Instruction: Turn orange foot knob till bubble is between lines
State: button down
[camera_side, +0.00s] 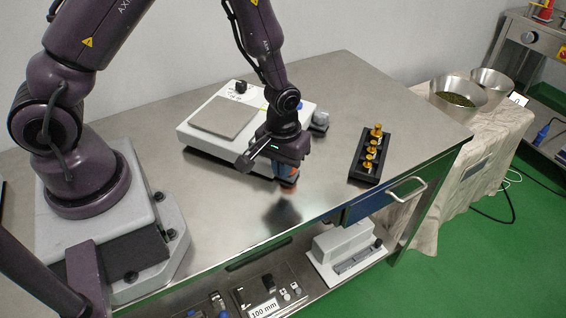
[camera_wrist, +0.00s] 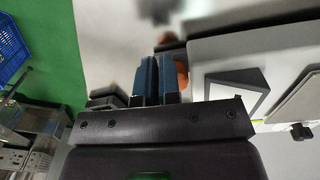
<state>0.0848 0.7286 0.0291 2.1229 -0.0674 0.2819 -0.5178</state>
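The white balance (camera_side: 190,133) with a square grey pan (camera_side: 224,116) stands on the steel table. My gripper (camera_side: 288,181) points down at its front right corner, just above the table. In the wrist view its two blue fingers (camera_wrist: 158,80) lie side by side with almost no gap. The orange foot knob (camera_wrist: 181,74) shows just right of the fingers, partly hidden behind the right one; I see nothing orange between them. In the side view the gripper covers most of that corner. The balance body (camera_wrist: 250,43) fills the wrist view's right side. I cannot make out the bubble or its lines.
A black rack (camera_side: 364,172) with several brass weights (camera_side: 376,132) stands right of the balance. A small grey object (camera_side: 320,120) sits by the balance's right end. The table front right of my gripper is clear. Metal bowls (camera_side: 458,94) stand beyond the table's right end.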

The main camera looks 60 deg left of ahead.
jog(key=shift+s+r, duration=0.15)
jog(key=shift+r, duration=2.4)
jog(key=s+r+m+t, duration=0.1)
jog(key=s+r, duration=0.3)
jog(key=r, duration=0.4)
jog(key=s+a+r+m+t, duration=0.1)
jog(key=s+r+m+t, duration=0.1)
jog(key=s+r, duration=0.3)
jog(key=s+a+r+m+t, duration=0.1)
jog(key=s+r+m+t, duration=0.1)
jog(key=r, duration=1)
jog(key=shift+s+r+m, duration=0.25)
jog(key=shift+s+m, duration=0.25)
jog(key=shift+s, duration=0.7)
